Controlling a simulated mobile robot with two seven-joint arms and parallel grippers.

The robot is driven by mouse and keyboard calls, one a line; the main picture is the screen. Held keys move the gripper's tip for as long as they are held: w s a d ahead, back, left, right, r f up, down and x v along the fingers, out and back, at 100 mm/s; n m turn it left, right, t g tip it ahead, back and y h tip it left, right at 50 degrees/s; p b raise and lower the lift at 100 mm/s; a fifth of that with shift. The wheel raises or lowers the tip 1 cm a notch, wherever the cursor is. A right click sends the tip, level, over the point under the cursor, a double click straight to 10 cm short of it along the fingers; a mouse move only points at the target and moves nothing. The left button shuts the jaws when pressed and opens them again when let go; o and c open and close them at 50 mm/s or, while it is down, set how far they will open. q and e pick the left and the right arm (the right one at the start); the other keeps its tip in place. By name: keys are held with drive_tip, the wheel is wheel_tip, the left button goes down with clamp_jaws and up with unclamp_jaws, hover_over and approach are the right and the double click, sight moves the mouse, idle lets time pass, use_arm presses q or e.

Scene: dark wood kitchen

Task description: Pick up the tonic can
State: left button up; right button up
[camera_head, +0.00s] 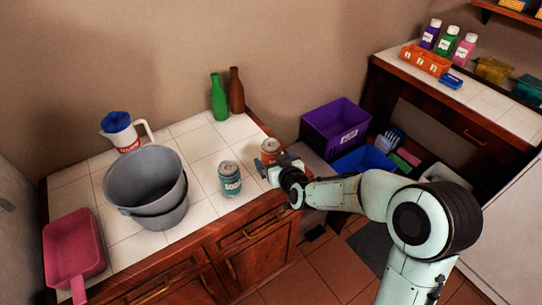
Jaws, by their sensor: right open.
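An orange-red can (270,148) stands upright near the right edge of the white tiled counter. Its lower part and label are largely hidden by my gripper, so I cannot read a name on it. A teal can (230,179) marked SODA stands upright to its left and nearer the front. My right gripper (266,168) is open, at the front of the orange-red can. I cannot tell whether the can is between its fingers or whether they touch it. My left gripper is not in view.
A green bottle (218,100) and a brown bottle (236,92) stand at the back of the counter. Grey buckets (146,180), a pitcher (122,133) and a pink dustpan (74,245) occupy its left side. A purple bin (334,128) stands to the right.

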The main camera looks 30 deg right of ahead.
sight(271, 143)
drive_tip(key=x, duration=0.4)
drive_tip(key=shift+d+p, duration=0.15)
drive_tip(key=shift+p, duration=0.15)
drive_tip(key=c, duration=1.1)
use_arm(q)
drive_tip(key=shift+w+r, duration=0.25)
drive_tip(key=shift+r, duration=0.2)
use_arm(e)
drive_tip(key=shift+r, duration=0.15)
drive_tip(key=shift+r, duration=0.7)
wheel_tip(271, 143, up, 8)
drive_tip(key=shift+f+p, duration=0.1)
drive_tip(key=shift+p, duration=0.85)
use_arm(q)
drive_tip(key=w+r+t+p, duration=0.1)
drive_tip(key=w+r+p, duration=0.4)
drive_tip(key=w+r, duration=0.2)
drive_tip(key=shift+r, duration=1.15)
use_arm(e)
drive_tip(key=shift+r, duration=5.2)
